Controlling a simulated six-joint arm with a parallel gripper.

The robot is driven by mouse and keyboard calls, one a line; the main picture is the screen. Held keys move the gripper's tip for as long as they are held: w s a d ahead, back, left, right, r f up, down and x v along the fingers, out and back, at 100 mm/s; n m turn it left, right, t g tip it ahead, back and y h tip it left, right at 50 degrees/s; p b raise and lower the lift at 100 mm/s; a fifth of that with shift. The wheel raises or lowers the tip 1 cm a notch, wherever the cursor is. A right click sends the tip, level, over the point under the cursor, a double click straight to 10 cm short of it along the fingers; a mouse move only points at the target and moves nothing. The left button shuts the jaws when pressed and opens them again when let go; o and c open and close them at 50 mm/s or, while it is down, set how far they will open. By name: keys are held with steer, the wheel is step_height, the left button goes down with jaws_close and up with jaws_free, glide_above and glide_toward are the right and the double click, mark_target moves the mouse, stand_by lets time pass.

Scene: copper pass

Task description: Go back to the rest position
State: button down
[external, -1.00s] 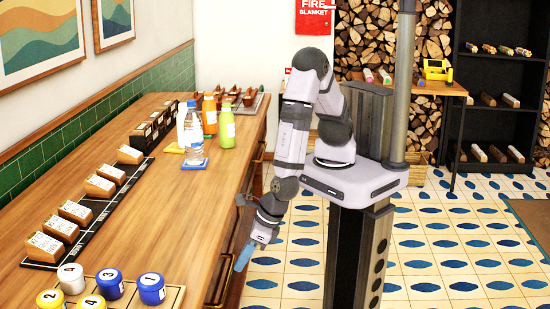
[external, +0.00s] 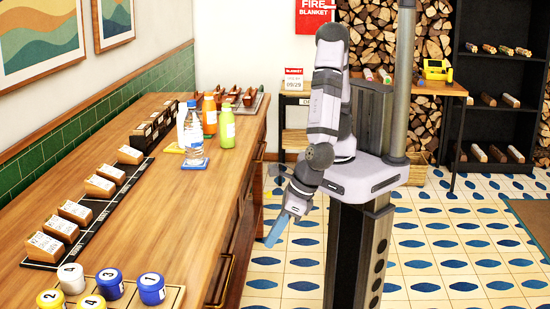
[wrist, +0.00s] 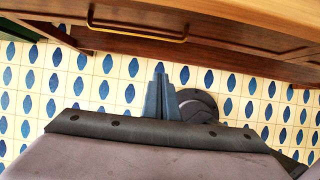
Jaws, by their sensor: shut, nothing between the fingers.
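My gripper (external: 274,231) hangs in front of the wooden counter's drawer side, beyond the counter edge and over the tiled floor. Its blue fingers are together with nothing between them, and they point down. In the wrist view the shut fingers (wrist: 161,98) show against the tiles, with the counter front (wrist: 210,45) across the top. My arm is folded up close to its column.
The floor (external: 280,275) below is clear.

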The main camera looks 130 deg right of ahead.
steer(key=s+d+m+g, duration=0.2)
steer(key=s+m+g, duration=0.3)
steer(key=s+m, duration=1.05)
steer(key=w+d+r+m+t+y+p, duration=0.1)
steer(key=w+d+r+m+y+p, duration=0.1)
steer(key=d+r+m, duration=0.5)
steer(key=shift+w+d+r+m+y+p, duration=0.3)
steer(key=shift+w+d+m+y, duration=0.4)
steer(key=shift+w+m, duration=1.15)
steer(key=shift+s+a+m, duration=0.15)
steer(key=shift+s+m, duration=0.25)
steer(key=shift+s, duration=0.05)
